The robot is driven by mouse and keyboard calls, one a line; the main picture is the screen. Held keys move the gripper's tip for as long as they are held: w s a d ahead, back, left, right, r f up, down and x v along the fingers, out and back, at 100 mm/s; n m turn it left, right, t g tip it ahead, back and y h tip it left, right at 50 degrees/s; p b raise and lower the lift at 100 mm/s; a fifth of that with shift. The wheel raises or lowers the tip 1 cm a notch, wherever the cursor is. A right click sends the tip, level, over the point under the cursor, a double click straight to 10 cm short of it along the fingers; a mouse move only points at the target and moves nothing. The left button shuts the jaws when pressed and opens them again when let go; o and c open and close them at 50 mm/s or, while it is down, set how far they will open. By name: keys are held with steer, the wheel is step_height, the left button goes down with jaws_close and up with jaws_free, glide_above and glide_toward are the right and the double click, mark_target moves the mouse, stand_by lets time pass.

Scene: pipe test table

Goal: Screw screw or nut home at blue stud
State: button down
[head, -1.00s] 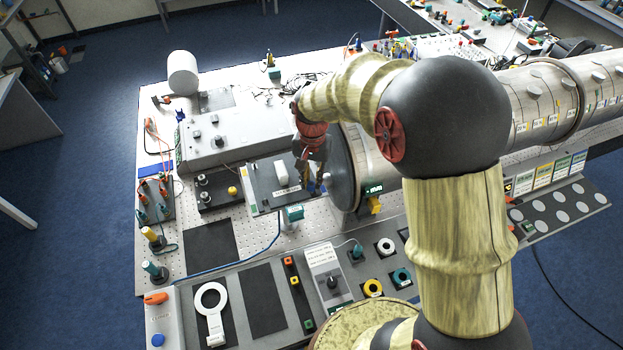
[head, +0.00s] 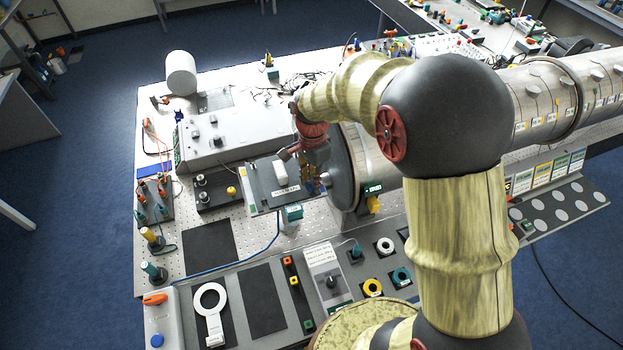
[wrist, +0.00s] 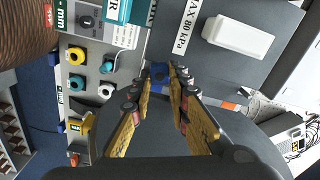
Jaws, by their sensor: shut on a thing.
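In the wrist view, a small blue piece (wrist: 158,75) with a dark centre sits between the fingertips of my gripper (wrist: 162,78). The fingers are shut on it, beside the grey panel with the white block. I cannot tell whether this blue piece is the nut or screw itself or part of the blue stud. Its threads and how far it is seated are hidden. In the head view, my gripper (head: 316,182) is between the grey panel (head: 262,190) and the large metal pipe's end flange (head: 341,172); the fingertips are small there and the blue piece cannot be made out.
A white block (head: 279,172) stands on the grey panel close to my gripper. A teal box (head: 292,213) is just below the panel. Coloured rings, including a yellow one (head: 372,287), and a grey control box (head: 325,270) are in front. A black mat (head: 210,246) lies clear at left.

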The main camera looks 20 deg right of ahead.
steer(key=shift+w+r, duration=0.25)
steer(key=shift+r, duration=0.05)
steer(key=m, duration=0.4)
steer(key=shift+s, duration=0.1)
steer(key=shift+m, duration=0.7)
steer(key=shift+s+m, duration=0.1)
steer(key=shift+m, duration=2.5)
steer(key=shift+f+m, duration=0.1)
steer(key=shift+m, duration=0.2)
steer(key=m, duration=0.4)
steer(key=shift+s+a+m, duration=0.1)
steer(key=shift+s+m, duration=0.05)
steer(key=shift+m, duration=0.15)
